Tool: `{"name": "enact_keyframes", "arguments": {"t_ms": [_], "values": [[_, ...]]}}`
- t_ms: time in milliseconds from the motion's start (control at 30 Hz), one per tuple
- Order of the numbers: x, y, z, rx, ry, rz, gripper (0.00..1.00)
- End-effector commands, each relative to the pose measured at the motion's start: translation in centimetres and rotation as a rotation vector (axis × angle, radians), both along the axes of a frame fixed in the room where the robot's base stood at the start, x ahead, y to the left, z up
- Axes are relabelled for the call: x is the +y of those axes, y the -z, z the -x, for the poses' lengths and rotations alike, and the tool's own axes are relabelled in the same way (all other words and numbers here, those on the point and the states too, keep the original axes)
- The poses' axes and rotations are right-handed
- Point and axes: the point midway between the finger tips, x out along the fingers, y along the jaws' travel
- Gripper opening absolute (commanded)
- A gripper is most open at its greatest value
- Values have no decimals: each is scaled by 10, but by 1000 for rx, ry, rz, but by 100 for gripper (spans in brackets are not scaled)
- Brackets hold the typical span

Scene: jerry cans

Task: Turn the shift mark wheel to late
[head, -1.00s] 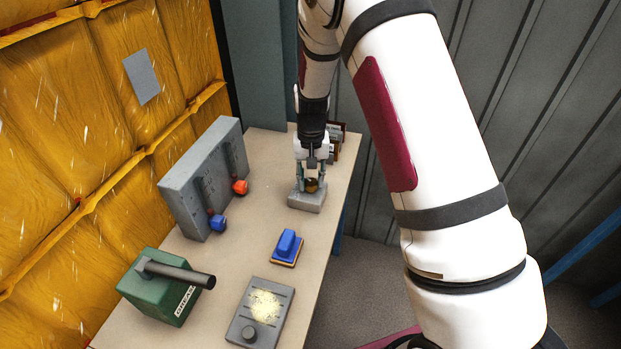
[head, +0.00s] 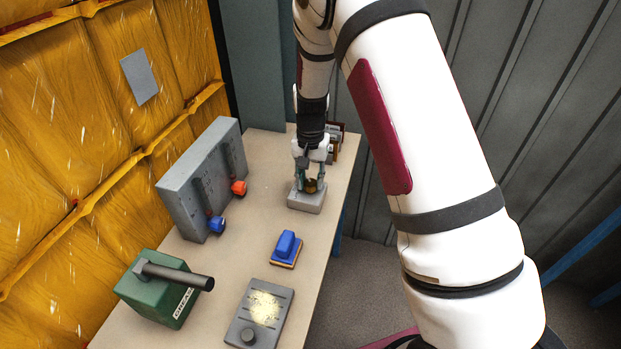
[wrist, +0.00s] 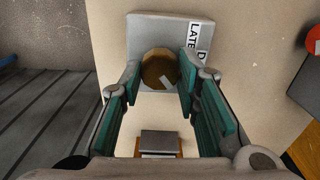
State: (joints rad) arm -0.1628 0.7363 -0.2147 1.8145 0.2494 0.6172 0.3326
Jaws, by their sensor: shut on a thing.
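The shift mark wheel is a round brass-brown knob (wrist: 158,70) on a small grey block (wrist: 150,27) that stands on the table. In the wrist view a white mark shows on the knob's top, toward its lower right. A label on the block beside it reads "LATE" and "D", the rest hidden by a finger. My gripper (wrist: 160,78) is above the block, its teal fingers on either side of the knob and shut on it. In the head view the block (head: 306,199) is at the table's far part, with the knob (head: 310,187) partly hidden between the fingers.
A grey panel (head: 196,180) with a red-orange and a blue knob stands left of the block. A blue-handled item (head: 286,246), a grey plate with a dial (head: 262,308) and a green can (head: 158,295) are nearer. Small framed items (head: 335,140) stand behind my gripper.

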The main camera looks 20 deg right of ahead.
Motion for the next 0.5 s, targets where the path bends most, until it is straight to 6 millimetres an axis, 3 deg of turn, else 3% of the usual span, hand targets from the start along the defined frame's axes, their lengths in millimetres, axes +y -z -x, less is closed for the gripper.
{"name": "enact_keyframes", "arguments": {"t_ms": [33, 100, 500], "values": [[0, 0, 0, 0, 0, 0, 36], [0, 0, 0, 0, 0, 0, 50], [0, -6, -1, -2, -1, 0, 50]]}}
